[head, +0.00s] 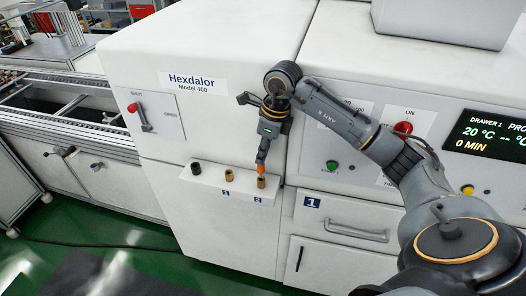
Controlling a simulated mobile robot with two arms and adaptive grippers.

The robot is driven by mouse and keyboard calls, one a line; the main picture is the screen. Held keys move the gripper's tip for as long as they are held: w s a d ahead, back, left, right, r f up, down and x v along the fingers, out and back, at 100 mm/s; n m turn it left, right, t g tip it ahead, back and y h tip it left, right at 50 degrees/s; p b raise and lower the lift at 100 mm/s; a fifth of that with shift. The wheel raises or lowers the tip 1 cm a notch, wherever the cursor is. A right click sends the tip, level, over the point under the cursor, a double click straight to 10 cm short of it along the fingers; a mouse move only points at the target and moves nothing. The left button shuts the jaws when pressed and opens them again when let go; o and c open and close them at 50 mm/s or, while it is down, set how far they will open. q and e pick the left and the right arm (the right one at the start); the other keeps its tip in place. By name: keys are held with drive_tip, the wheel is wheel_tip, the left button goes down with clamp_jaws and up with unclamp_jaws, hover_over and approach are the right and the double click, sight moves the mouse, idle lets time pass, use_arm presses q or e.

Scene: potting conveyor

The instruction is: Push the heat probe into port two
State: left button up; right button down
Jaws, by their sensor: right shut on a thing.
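The heat probe (261,169) shows as a small orange piece at the tip of my right gripper (262,160). My right gripper is shut on it and points down. Port two (261,182) is a brass-coloured cylinder on the white ledge, above the label 2. The probe is right over the top of port two; I cannot tell whether its tip is inside or just above it. Port one (227,172) is a similar brass cylinder to the left, above the label 1. My left gripper is not in view.
A dark cylinder (196,168) stands at the left end of the white ledge (211,182). A red lever (134,108) is on the machine's left face. Drawer 1 (346,222) and a panel with a red knob (402,128) are to the right.

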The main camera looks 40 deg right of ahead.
drive_tip(key=shift+f+b, duration=1.4)
drive_tip(key=shift+f, duration=0.25)
drive_tip(key=c, duration=1.2)
unclamp_jaws()
drive_tip(key=shift+o, duration=0.2)
drive_tip(key=shift+r, duration=0.15)
wheel_tip(320, 180, up, 12)
drive_tip(key=s+d, duration=0.1)
drive_tip(key=shift+s+d+f, duration=0.2)
drive_tip(key=shift+s+d, duration=0.1)
drive_tip(key=shift+s, duration=0.1)
